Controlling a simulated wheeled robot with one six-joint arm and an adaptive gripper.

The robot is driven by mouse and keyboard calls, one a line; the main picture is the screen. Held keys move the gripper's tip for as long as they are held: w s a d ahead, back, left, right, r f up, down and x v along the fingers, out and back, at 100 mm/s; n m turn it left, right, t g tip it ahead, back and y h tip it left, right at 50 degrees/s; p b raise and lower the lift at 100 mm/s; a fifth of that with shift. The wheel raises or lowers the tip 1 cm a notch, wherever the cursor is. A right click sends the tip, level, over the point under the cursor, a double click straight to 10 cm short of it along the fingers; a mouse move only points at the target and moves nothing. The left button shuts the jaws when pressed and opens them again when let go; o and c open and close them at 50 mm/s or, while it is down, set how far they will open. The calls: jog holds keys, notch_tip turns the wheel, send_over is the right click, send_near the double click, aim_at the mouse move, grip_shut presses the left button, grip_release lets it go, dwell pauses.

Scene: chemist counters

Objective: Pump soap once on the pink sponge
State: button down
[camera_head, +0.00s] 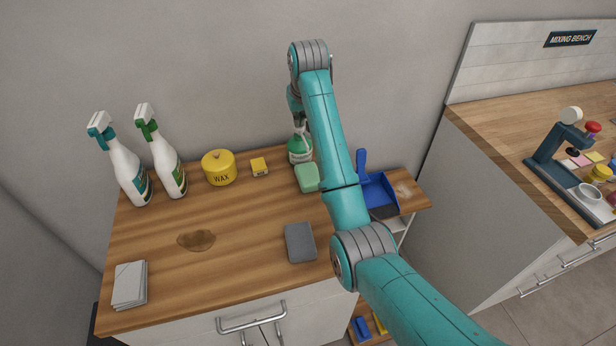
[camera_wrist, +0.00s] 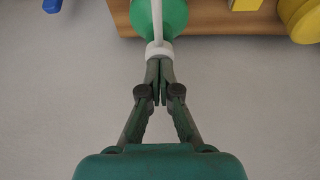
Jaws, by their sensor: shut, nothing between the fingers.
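A green soap bottle with a white pump (camera_head: 300,148) stands at the back of the wooden counter, partly behind my arm. In the wrist view its green body (camera_wrist: 172,16) and white pump head (camera_wrist: 158,50) are at top centre. My gripper (camera_wrist: 160,66) is shut and empty, its fingertips right at the pump head; I cannot tell whether they touch it. In the head view my gripper is mostly hidden by the arm. A light green sponge (camera_head: 307,178) lies just in front of the bottle. I see no clearly pink sponge on this counter.
Two spray bottles (camera_head: 128,174) (camera_head: 168,166), a yellow wax tin (camera_head: 219,168) and a small yellow box (camera_head: 260,166) stand left. A grey block (camera_head: 300,242) lies in front, a blue dustpan (camera_head: 380,192) right. The mixing bench (camera_head: 480,125) has a small pink item (camera_head: 570,162).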

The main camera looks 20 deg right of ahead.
jog(key=shift+f, duration=0.15)
jog(key=shift+r, duration=1.55)
notch_tip(320, 180, up, 6)
dwell(0.4)
dwell(0.4)
